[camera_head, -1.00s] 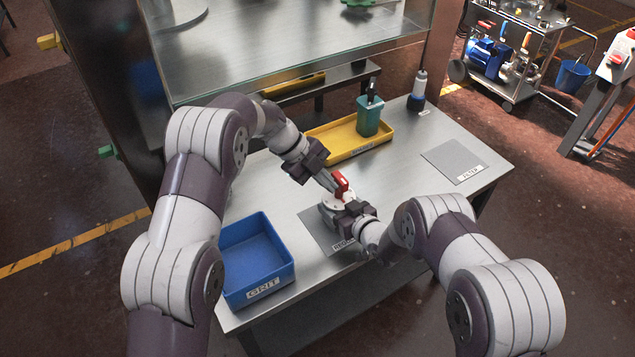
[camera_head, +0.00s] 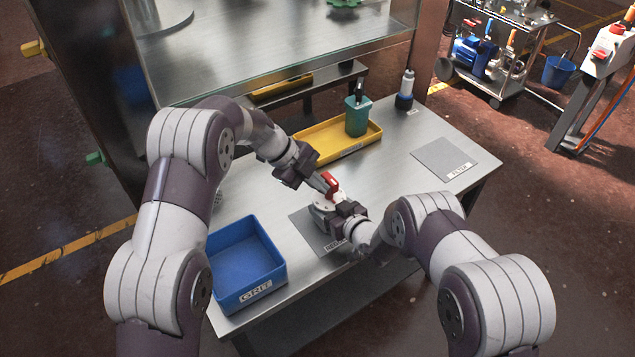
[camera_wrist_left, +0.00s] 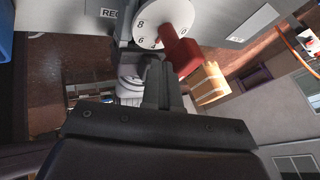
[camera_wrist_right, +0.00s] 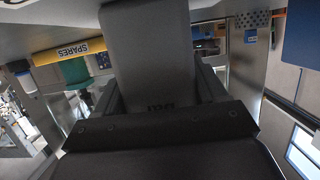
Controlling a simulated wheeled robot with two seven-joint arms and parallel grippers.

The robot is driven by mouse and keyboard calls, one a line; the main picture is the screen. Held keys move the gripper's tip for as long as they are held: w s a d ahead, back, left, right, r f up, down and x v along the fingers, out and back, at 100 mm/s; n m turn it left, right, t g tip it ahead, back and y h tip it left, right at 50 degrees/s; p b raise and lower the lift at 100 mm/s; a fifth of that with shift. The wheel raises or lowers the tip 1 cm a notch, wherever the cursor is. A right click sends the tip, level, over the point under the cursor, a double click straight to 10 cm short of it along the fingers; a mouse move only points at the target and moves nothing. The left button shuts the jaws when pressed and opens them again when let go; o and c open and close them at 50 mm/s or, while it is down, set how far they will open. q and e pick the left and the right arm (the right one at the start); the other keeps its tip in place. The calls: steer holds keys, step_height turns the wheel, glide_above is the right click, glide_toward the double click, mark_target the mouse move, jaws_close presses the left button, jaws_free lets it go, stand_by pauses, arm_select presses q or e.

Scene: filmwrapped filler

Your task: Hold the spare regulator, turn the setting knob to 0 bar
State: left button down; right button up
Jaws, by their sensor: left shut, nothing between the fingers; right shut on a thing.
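The regulator (camera_head: 321,207) has a white round dial and a red setting knob (camera_head: 330,183). In the left wrist view the dial (camera_wrist_left: 150,22) shows the figures 8, 6, 4 and 0. The red knob (camera_wrist_left: 180,50) sticks out toward the lower right and hides part of the scale; its exact setting is unclear. My left gripper (camera_head: 318,183) is shut and empty, its fingertips close beside the knob; I cannot tell whether they touch. My right gripper (camera_head: 340,209) is shut on the regulator's grey body (camera_wrist_right: 150,50), which fills the space between its fingers.
A grey mat (camera_head: 303,220) lies under the regulator. A blue GRIT bin (camera_head: 262,290) stands at the left front. A yellow SPARES tray (camera_head: 310,143) with a green container (camera_head: 356,118) is behind. A bottle (camera_head: 404,95) and grey FILTER mat (camera_head: 435,155) are right, with free table between.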

mark_target(338, 187)
arm_select(q)
steer(key=shift+s+d+n+t, duration=0.15)
steer(key=shift+n+t, duration=0.15)
steer(key=shift+n, duration=0.3)
steer(key=n+t, duration=0.1)
steer(key=d+n+t, duration=0.1)
steer(key=n, duration=0.1)
steer(key=shift+s+y, duration=0.3)
steer(key=shift+y, duration=0.1)
steer(key=n+t, duration=0.1)
steer(key=n, duration=0.1)
steer(key=d+n+t+y, duration=0.1)
steer(key=n, duration=0.1)
steer(key=shift+s+d+n+y, duration=0.1)
steer(key=shift+d+n+y, duration=0.1)
steer(key=shift+n+y, duration=0.1)
steer(key=n, duration=0.1)
steer(key=n+t+y, duration=0.1)
steer(key=d+n+y, duration=0.1)
steer(key=shift+w+r+n+t, duration=0.15)
steer(key=shift+w+n+t, duration=0.15)
steer(key=shift+t, duration=0.1)
steer(key=n+y, duration=0.1)
steer(key=n, duration=0.2)
steer(key=shift+s+d+y, duration=0.15)
steer(key=shift+d+y, duration=0.15)
steer(key=shift+y, duration=0.1)
steer(key=shift+d, duration=0.1)
steer(key=shift+w+d, duration=0.2)
steer(key=shift+a, duration=0.1)
